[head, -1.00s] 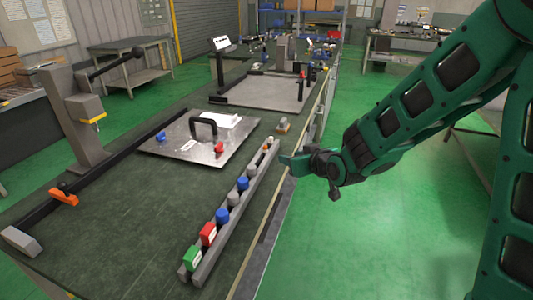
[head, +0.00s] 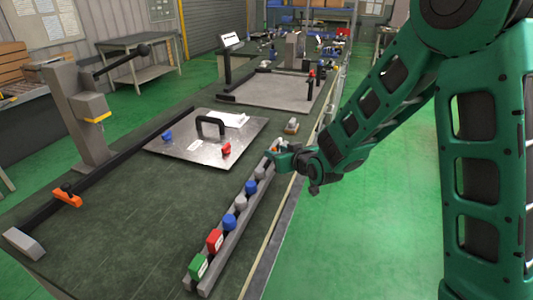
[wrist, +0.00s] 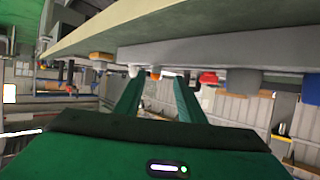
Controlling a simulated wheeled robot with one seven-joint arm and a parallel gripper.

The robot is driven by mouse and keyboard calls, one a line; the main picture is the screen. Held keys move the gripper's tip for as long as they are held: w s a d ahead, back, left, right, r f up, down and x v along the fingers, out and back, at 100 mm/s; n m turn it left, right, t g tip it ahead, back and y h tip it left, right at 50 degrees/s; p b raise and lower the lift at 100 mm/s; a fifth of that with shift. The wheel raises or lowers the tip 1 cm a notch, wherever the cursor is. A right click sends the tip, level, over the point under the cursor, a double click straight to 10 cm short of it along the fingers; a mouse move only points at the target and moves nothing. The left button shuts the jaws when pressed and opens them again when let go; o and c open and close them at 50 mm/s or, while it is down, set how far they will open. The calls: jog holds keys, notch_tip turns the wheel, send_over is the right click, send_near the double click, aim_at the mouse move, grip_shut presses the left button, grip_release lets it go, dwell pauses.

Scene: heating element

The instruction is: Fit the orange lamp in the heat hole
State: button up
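A small orange lamp (head: 278,145) is at the far end of the grey rail (head: 236,238), partly hidden by my gripper in the head view. In the wrist view, a small orange piece (wrist: 155,73), which looks like the same lamp, shows between my finger ends, below the rail in that turned picture. My gripper (wrist: 155,78) is open, with both green fingers apart and nothing clearly held. In the head view, my gripper (head: 273,156) is at the rail's far end, beside or over the lamp; contact cannot be told. I cannot pick out the heat hole.
Green, red, blue and grey pieces stand along the rail. A metal plate (head: 180,148) with a black handle (head: 210,127) lies to the left. A small block with a grey knob (head: 292,125) sits beyond the rail. Open green floor lies to the right.

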jog(key=shift+w+d+f, duration=0.1)
jog(key=shift+w+f, duration=0.1)
jog(key=shift+w, duration=0.3)
jog(key=shift+w+d+f, duration=0.1)
jog(key=shift+w+f, duration=0.1)
jog(key=shift+w, duration=0.25)
jog(key=shift+w+d, duration=0.1)
jog(key=shift+d, duration=0.05)
jog(key=shift+a, duration=0.2)
jog(key=shift+c, duration=1)
jog(key=shift+a, duration=0.15)
grip_shut()
jog(key=shift+r, duration=0.15)
